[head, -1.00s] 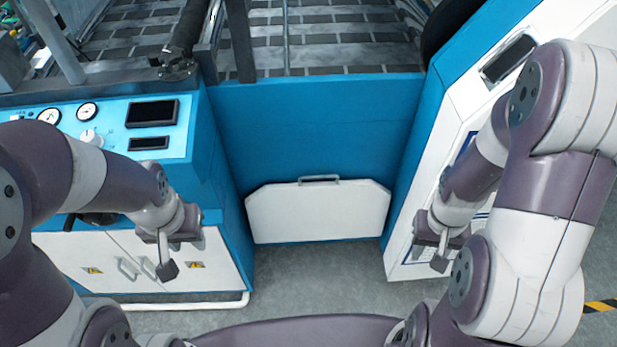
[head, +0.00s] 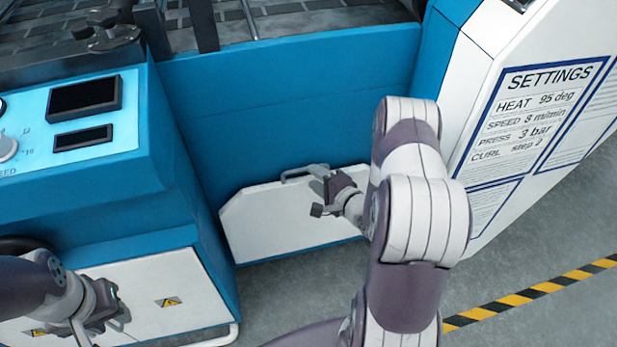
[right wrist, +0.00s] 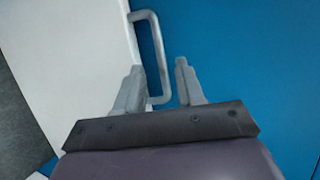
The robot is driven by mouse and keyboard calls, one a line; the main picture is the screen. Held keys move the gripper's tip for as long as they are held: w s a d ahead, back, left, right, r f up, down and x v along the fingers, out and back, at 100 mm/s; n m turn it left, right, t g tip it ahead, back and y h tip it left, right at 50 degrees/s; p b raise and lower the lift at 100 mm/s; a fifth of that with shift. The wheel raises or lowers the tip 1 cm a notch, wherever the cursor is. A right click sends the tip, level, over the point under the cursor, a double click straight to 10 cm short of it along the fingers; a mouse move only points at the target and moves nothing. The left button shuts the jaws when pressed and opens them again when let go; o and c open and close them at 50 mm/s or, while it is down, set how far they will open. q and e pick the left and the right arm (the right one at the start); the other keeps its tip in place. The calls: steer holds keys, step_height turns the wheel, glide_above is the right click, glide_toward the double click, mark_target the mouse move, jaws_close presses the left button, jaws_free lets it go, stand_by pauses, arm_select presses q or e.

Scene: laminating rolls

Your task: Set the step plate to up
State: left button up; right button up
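The step plate (head: 275,222) is a white panel with cut upper corners, set low at the blue machine front. A grey bar handle (head: 300,171) sits on its upper edge. My right gripper (head: 317,190) is at the handle's right part and covers a bit of the plate. In the right wrist view, the handle (right wrist: 158,45) reaches in between the two spread fingers of the right gripper (right wrist: 157,85). The fingers look apart from the bar. My left gripper (head: 98,318) hangs at the lower left, away from the plate, with its fingers apart and empty.
A blue control cabinet (head: 150,195) with white doors stands left of the plate. A white slanted panel with a settings sheet (head: 535,105) stands at the right. Grey floor (head: 300,285) with a yellow-black stripe (head: 530,292) lies in front.

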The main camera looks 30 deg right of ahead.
steer(key=shift+b+x, duration=0.3)
steer(key=shift+x, duration=1.35)
jaws_close()
steer(key=shift+s+a+f+p, duration=0.15)
steer(key=shift+s+p, duration=0.2)
steer(key=shift+s, duration=0.25)
steer(key=shift+s+a+p, duration=0.15)
steer(key=shift+s+p, duration=0.2)
steer(key=shift+s, duration=0.2)
